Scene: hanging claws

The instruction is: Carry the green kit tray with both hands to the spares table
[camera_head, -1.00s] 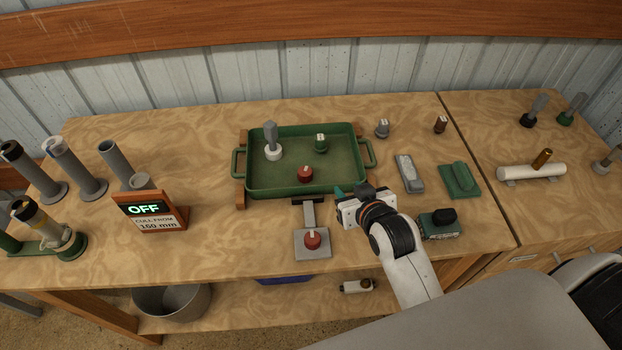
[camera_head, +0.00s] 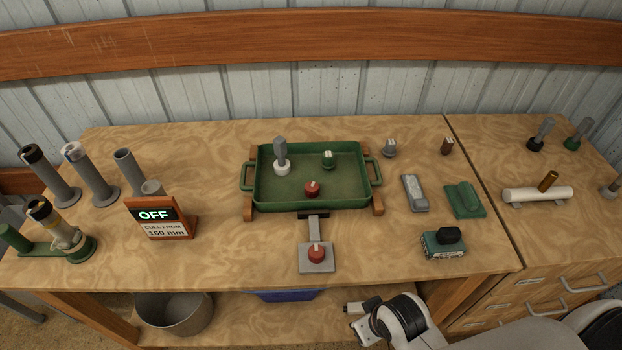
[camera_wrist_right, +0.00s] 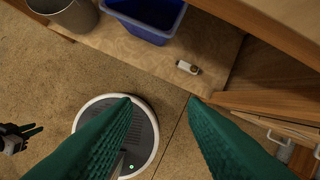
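The green kit tray (camera_head: 318,193) rests on the wooden bench between wooden strips, with one loop handle at its left end (camera_head: 246,176) and one at its right end (camera_head: 373,172). It holds a grey-and-white peg piece (camera_head: 281,158), a green knob piece (camera_head: 327,160) and a red knob piece (camera_head: 312,188). My right gripper (camera_head: 354,322) is below the bench's front edge, away from the tray. In the right wrist view its green fingers (camera_wrist_right: 160,112) are apart and empty. A dark gripper-like part (camera_wrist_right: 18,137), seemingly my left gripper, shows small at that view's left edge. No label identifies the spares table.
A sign (camera_head: 160,217) reading OFF stands among grey tubes at left. A red-knobbed plate (camera_head: 317,255) lies before the tray. A green box (camera_head: 443,242) and grey block (camera_head: 414,193) lie right. A drawered surface (camera_head: 560,245) adjoins at right. A blue bin (camera_wrist_right: 150,20) sits below.

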